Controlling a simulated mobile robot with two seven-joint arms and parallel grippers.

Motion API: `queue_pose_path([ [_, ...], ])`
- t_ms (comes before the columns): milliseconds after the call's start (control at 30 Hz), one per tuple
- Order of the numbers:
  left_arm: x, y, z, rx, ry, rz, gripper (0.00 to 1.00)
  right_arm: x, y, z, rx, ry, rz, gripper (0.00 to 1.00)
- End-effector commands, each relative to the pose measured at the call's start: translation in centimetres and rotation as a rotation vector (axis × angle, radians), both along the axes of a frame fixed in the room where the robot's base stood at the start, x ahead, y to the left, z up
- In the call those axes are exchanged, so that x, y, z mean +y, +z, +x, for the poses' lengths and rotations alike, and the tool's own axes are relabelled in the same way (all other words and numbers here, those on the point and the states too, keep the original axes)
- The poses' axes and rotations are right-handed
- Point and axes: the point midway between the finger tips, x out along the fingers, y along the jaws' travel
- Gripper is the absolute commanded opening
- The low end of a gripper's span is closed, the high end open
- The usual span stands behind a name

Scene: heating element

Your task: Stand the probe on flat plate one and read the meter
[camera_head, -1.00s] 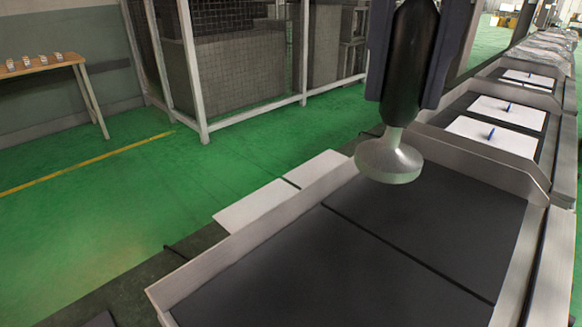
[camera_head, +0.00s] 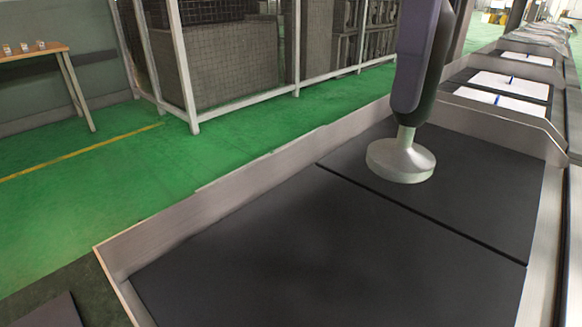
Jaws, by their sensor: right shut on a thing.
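The probe has a black handle and a pale round metal foot (camera_head: 400,161). My right gripper (camera_head: 418,95) is shut on its handle and holds it nearly upright, slightly tilted. The foot is over the far dark flat plate (camera_head: 490,195), near that plate's left edge; I cannot tell whether it touches. A second dark flat plate (camera_head: 330,255) lies nearer, across a narrow seam. No number shows on either plate, so I cannot tell which is plate one. I see no meter. My left gripper is not in view.
A raised metal rim (camera_head: 220,205) surrounds the plates. Further trays with white sheets (camera_head: 502,103) and blue items continue at the back right. A wooden table (camera_head: 30,52) with small pale items and a mesh cage (camera_head: 225,60) stand beyond the open green floor.

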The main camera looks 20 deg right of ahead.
Motion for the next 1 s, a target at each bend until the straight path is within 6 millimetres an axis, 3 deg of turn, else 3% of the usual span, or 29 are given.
queue_pose_path([
  [200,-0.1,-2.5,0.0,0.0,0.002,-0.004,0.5,0.1,-6.3,-0.2,0.01,-0.005,0.002,0.0],
  [433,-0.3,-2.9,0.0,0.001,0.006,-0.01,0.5,0.0,-12.3,-0.2,0.008,-0.006,0.0,0.0],
  [600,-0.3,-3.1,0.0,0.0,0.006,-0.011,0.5,0.0,-14.7,-0.1,0.004,-0.004,0.001,0.0],
  [767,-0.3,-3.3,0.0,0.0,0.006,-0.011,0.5,0.0,-15.7,0.0,0.003,-0.004,0.001,0.0],
  [1000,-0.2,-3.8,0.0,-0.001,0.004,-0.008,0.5,0.0,-19.2,-0.1,0.004,-0.003,0.001,0.0],
])
